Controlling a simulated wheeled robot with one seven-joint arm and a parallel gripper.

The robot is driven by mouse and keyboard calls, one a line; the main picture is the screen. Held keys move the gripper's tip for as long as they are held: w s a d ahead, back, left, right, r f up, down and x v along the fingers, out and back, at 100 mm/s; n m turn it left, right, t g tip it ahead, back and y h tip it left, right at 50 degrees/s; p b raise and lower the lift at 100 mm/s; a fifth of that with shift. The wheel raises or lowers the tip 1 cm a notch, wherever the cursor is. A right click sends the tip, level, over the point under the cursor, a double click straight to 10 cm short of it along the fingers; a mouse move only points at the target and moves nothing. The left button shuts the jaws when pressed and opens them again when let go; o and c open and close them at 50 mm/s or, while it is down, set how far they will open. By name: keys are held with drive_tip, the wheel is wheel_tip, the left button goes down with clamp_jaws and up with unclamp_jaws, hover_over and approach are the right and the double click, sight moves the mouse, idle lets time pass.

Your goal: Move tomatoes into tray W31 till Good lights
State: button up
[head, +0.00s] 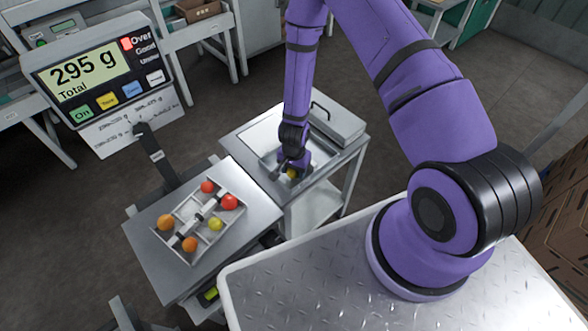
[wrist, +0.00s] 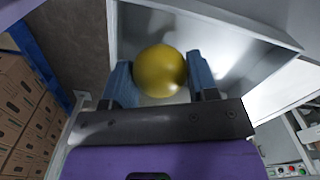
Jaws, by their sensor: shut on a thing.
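My gripper (head: 293,171) is shut on a yellow tomato (wrist: 160,71), which sits between the two blue fingers in the wrist view. It is over the metal basin (head: 262,139) of the side table; I cannot tell whether the tomato touches the basin. A divided white tray (head: 181,211) lies on the steel scale platform. It holds red tomatoes (head: 229,202), orange tomatoes (head: 165,222) and a yellow tomato (head: 215,224). No W31 label is readable on it. The scale display (head: 86,74) reads 295 g Total, and its Over lamp (head: 127,44) is lit red; Good is unlit.
A small card (head: 125,127) with weight ranges hangs below the display, too small to read surely. A lidded metal box (head: 332,123) stands beside the basin. Stacked cartons (wrist: 22,110) show at the wrist view's left. Benches stand at the back.

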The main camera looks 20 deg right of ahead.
drive_tip(key=shift+f, duration=0.55)
idle(0.4)
drive_tip(key=o, duration=0.8)
drive_tip(key=c, duration=0.3)
drive_tip(key=shift+c, duration=0.2)
drive_tip(key=shift+r, duration=0.1)
drive_tip(key=shift+r, duration=3.4)
